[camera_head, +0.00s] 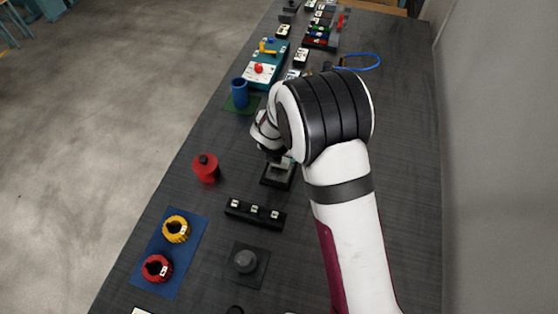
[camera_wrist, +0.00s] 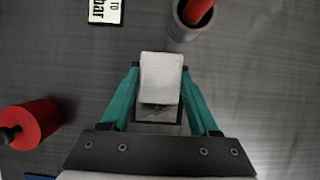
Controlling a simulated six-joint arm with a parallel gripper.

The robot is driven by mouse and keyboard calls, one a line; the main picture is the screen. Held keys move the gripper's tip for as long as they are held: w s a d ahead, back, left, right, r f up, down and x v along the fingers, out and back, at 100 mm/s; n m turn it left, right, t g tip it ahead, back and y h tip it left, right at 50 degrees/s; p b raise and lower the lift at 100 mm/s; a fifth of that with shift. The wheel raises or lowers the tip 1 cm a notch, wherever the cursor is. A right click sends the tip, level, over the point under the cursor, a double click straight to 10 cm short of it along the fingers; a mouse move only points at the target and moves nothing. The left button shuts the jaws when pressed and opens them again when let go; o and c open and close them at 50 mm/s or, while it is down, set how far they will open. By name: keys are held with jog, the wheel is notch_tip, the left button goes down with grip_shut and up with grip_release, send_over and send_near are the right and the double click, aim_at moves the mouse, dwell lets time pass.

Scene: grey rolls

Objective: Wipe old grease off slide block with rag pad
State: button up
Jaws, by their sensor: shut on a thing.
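My gripper (camera_wrist: 160,70) has teal fingers and is shut on a pale grey-white rag pad (camera_wrist: 161,78), seen from above in the wrist view. The slide block (camera_wrist: 157,114) is a grey piece in a dark frame, partly hidden under the near end of the pad. In the head view the slide block (camera_head: 280,171) sits on its black base just below my wrist. The pad is over the block; whether they touch I cannot tell. The fingertips are mostly hidden by my arm in the head view.
A red can with a black knob (camera_head: 206,168) stands left of the block. A black strip with several small fittings (camera_head: 255,214) lies nearer. A blue cup (camera_head: 240,93) stands farther back. In the wrist view, a grey cup (camera_wrist: 182,30) holds something red, beside a label card (camera_wrist: 105,12).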

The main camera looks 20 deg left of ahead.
aim_at(277, 176)
jog(key=shift+w, duration=0.35)
jog(key=shift+s, duration=3.5)
notch_tip(277, 176, up, 8)
